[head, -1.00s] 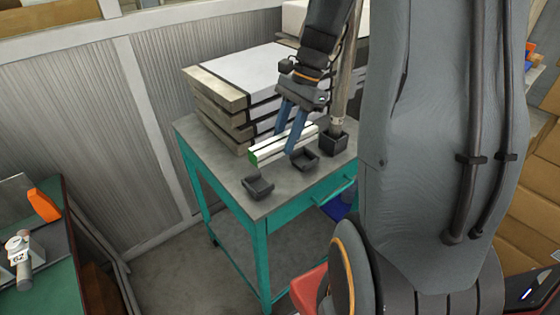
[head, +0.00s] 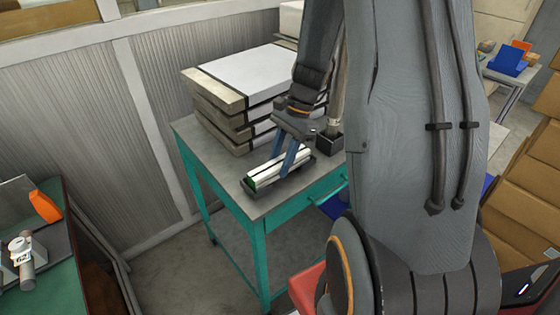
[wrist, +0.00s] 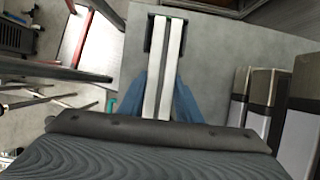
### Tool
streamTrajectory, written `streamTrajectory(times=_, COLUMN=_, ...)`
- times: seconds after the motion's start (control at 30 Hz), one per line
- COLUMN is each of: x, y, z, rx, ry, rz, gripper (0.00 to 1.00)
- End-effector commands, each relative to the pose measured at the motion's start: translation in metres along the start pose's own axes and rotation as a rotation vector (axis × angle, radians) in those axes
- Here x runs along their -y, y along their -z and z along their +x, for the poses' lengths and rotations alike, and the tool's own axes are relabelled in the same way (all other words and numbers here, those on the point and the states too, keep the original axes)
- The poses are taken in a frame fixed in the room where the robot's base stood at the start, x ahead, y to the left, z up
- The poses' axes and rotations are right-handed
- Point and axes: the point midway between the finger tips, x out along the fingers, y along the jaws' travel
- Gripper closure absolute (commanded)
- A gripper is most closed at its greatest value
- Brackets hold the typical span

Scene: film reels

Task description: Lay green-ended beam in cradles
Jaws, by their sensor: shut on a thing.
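The white beam (head: 277,169) with a green end (head: 250,183) lies level, low over the teal-framed table (head: 200,140). My gripper (head: 286,166) is shut on it near its middle, one blue finger on each side. In the wrist view the beam (wrist: 165,60) runs away from me between the blue fingers. The dark cradles (head: 252,192) show under and beside the beam, one near the green end and one near the other end (head: 306,163). The far cradle's walls (wrist: 148,40) stand on both sides of the beam. Whether its underside touches the cradle floors is hidden.
A stack of strapped, white-topped slabs (head: 245,75) stands behind the beam; it is at the right in the wrist view (wrist: 262,90). A dark square holder with a grey post (head: 328,142) stands close to the right. The table's front left corner is bare.

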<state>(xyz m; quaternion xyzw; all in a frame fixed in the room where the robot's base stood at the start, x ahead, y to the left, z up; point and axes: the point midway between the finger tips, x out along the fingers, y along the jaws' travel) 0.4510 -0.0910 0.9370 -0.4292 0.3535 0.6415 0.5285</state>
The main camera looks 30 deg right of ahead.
Motion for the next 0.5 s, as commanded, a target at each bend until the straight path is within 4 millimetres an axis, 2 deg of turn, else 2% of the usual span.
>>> streamTrajectory(times=0.33, x=-0.0001, y=0.0036, z=0.0093, rx=0.001, ry=-0.001, rz=0.000, gripper=1.00)
streamTrajectory(times=0.37, x=-0.0001, y=0.0035, z=0.0089, rx=0.001, ry=0.000, rz=0.000, gripper=0.64)
streamTrajectory(times=0.43, x=-0.0001, y=0.0034, z=0.0086, rx=0.001, ry=0.000, rz=0.000, gripper=0.52)
streamTrajectory(times=0.5, x=-0.0002, y=0.0034, z=0.0086, rx=0.001, ry=0.000, rz=0.000, gripper=0.50)
